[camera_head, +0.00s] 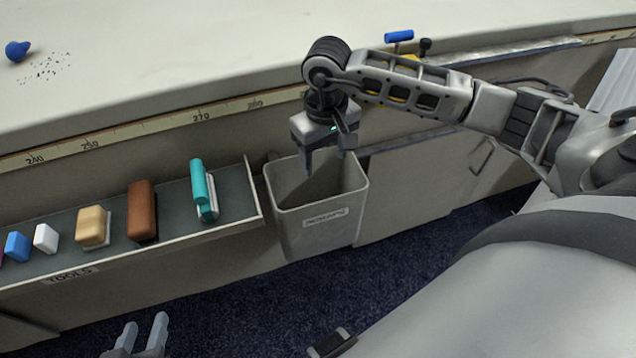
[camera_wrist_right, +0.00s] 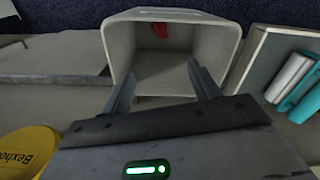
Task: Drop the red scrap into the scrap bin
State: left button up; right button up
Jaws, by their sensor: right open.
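The scrap bin (camera_head: 318,226) is a grey open-topped box labelled "SCRAPS", hanging at the table's front side. It also shows in the right wrist view (camera_wrist_right: 120,45). The red scrap (camera_wrist_right: 160,30) lies inside the bin, seen in the right wrist view; the bin's wall hides it in the head view. My right gripper (camera_head: 325,168) is over the bin's mouth, pointing down, open and empty. It also shows in the right wrist view (camera_wrist_right: 160,80). My left gripper (camera_head: 143,335) is low at the bottom edge, away from the bin, with its two fingers apart and nothing between them.
A tools tray (camera_head: 232,228) left of the bin holds several items, including a teal-handled tool (camera_head: 198,182) and a brown block (camera_head: 142,210). A blue object (camera_head: 17,50) with crumbs lies on the table (camera_head: 180,50). A yellow round thing (camera_wrist_right: 28,152) is beside my right gripper.

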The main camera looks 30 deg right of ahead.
notch_tip(320, 180, up, 12)
dwell(0.3)
jog(key=shift+r, duration=0.1)
